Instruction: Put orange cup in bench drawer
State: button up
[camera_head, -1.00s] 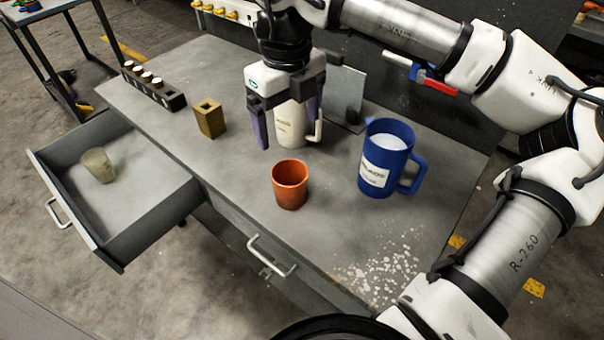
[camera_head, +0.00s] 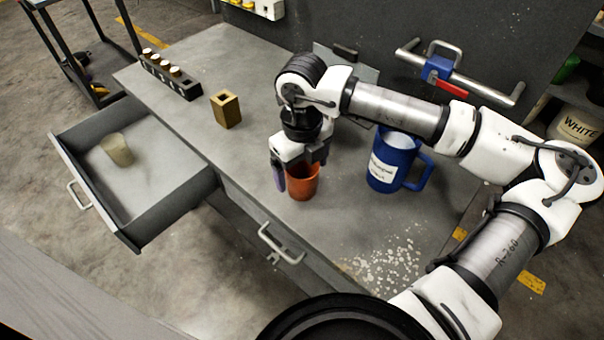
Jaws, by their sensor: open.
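The orange cup (camera_head: 302,184) stands upright on the grey bench (camera_head: 225,62), near its front edge. My gripper (camera_head: 299,178) is open and lowered at the cup from above. One finger shows on the cup's left side; the other is mostly hidden, and I cannot tell whether either touches. The bench drawer at the left (camera_head: 145,222) is pulled out. A small beige cup (camera_head: 117,149) stands inside it toward the far left, and the rest of its floor is bare.
A blue labelled pitcher (camera_head: 384,170) stands just right of my gripper. A brass block (camera_head: 226,109) and a black rack (camera_head: 172,78) are at the back left. A second drawer handle (camera_head: 281,243) shows on the bench front.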

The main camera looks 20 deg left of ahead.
jog(key=shift+f, duration=0.25)
jog(key=c, duration=1.2)
jog(key=shift+r, duration=0.1)
